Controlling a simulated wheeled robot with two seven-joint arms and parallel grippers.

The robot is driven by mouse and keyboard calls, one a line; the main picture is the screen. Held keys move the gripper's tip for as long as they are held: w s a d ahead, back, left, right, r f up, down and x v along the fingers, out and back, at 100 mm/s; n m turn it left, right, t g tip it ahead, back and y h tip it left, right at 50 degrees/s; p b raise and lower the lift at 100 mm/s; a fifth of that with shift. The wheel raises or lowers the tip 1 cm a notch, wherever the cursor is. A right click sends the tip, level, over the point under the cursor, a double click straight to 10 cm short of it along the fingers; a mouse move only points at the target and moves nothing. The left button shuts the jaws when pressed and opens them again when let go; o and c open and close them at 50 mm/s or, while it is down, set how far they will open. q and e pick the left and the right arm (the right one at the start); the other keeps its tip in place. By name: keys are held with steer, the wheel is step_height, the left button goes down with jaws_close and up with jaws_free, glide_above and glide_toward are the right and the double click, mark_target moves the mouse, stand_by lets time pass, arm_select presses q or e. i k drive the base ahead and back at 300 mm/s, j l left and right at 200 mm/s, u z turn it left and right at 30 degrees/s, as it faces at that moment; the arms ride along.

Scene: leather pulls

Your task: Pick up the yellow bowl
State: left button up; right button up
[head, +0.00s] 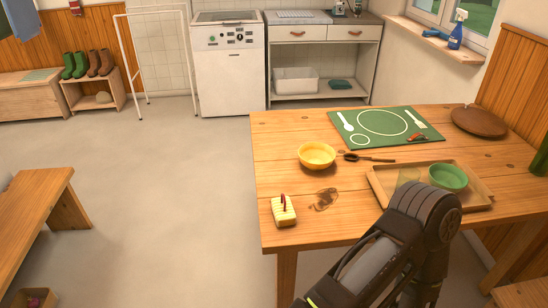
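The yellow bowl (316,160) stands upright on the wooden table (285,130), left of the tray and near the table's left side. It looks empty. A dark spoon lies just to its right. One of my dark arms comes in from the bottom right and covers part of the table's front edge and the tray's left corner. No gripper fingers show on it. My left gripper is out of view too. Nothing is touching the bowl.
A green placemat (350,139) lies behind the yellow bowl. A dark spoon (370,159), a yellow block-like item (283,211) and a round brown object (479,122) are also on the table.

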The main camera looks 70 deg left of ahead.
mark_target(317, 156)
steer(key=u, duration=2.05)
steer(key=k+j, duration=0.05)
